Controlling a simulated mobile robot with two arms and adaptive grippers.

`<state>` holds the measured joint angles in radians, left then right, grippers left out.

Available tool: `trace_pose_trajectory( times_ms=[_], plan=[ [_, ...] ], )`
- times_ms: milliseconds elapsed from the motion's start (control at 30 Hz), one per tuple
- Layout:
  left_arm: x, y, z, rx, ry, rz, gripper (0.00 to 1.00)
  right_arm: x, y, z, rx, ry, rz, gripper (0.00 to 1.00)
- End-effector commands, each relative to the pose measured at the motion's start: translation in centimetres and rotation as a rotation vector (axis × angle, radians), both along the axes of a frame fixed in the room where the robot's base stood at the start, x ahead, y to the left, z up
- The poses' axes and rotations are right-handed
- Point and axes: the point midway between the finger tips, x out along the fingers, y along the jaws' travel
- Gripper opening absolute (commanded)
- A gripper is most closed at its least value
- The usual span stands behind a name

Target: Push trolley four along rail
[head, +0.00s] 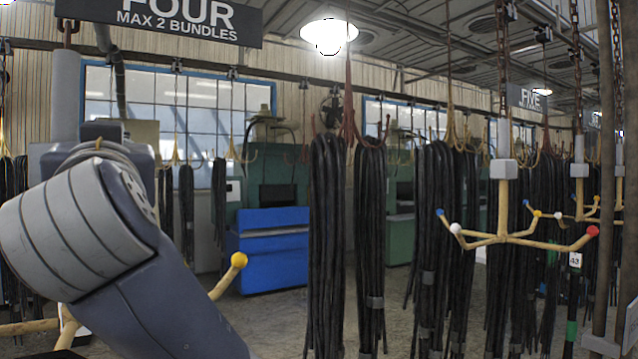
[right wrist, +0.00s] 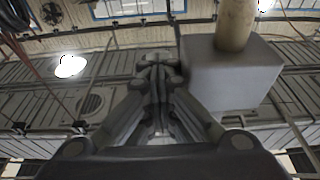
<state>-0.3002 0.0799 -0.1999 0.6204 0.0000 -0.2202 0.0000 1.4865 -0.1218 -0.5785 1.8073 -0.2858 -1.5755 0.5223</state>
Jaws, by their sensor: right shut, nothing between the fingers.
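The sign reading FOUR (head: 180,15) hangs at the top left of the head view. Below its left end a light grey vertical post (head: 66,95) shows. Its lower part is hidden behind a large grey arm of mine. A wooden branch with a yellow ball tip (head: 238,260) sticks out past the arm; it appears to belong to trolley four's hanger. In the right wrist view my right gripper (right wrist: 158,62) is shut and empty, left of a grey block (right wrist: 240,75) with a wooden pole (right wrist: 235,25). I cannot tell whether they touch. My left gripper is not in view.
Black hose bundles (head: 328,240) hang in the middle of the head view. A hanger with coloured tips (head: 500,237) hangs at the right, near the sign FIVE (head: 527,98). A blue cabinet (head: 268,250) stands behind. Some concrete floor is bare between the arm and bundles.

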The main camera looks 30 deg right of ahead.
Motion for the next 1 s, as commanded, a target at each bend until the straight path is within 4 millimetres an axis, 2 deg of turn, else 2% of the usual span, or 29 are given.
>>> trace_pose_trajectory(
  times_ms=[100,600,1000],
  plan=[
    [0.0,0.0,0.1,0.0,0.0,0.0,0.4,-0.1,1.4,0.0,-0.003,0.001,0.006,0.0],
    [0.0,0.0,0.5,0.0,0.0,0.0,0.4,0.0,5.6,0.0,-0.001,0.001,0.004,0.0],
    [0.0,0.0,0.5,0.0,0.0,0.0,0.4,0.0,6.0,0.0,-0.001,-0.001,0.002,0.0]
  ],
)
